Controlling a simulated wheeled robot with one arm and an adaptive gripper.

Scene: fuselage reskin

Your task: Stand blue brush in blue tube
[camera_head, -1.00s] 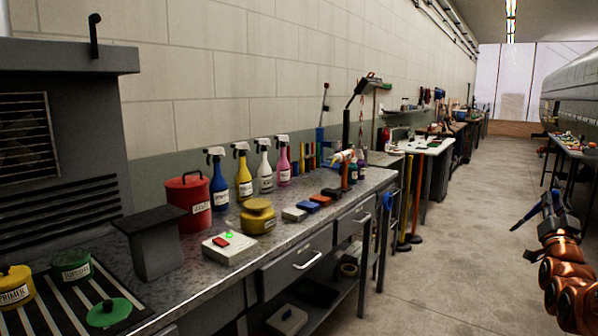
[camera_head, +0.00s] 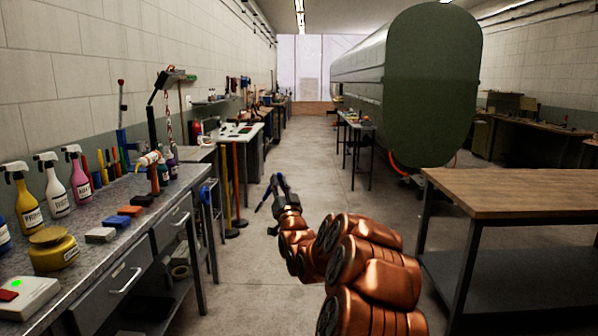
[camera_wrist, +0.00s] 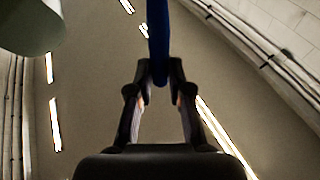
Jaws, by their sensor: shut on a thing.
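The blue brush (camera_wrist: 158,35) is held between the fingertips of my gripper (camera_wrist: 158,75), and its long blue handle runs up out of the wrist view. In the head view my gripper (camera_head: 279,186) is held out over the aisle, with a thin blue length of the brush (camera_head: 263,200) beside it. The brush's bristles cannot be made out. A blue upright holder (camera_head: 122,138), which may be the blue tube, stands at the back of the left bench, with a dark red-tipped rod above it. My gripper is well to the right of it, apart from the bench.
The left bench (camera_head: 118,195) carries spray bottles, a yellow tin (camera_head: 53,250), small colored blocks and a clamp lamp. A wooden-topped table (camera_head: 520,190) stands at the right. A large green fuselage (camera_head: 430,85) is behind it.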

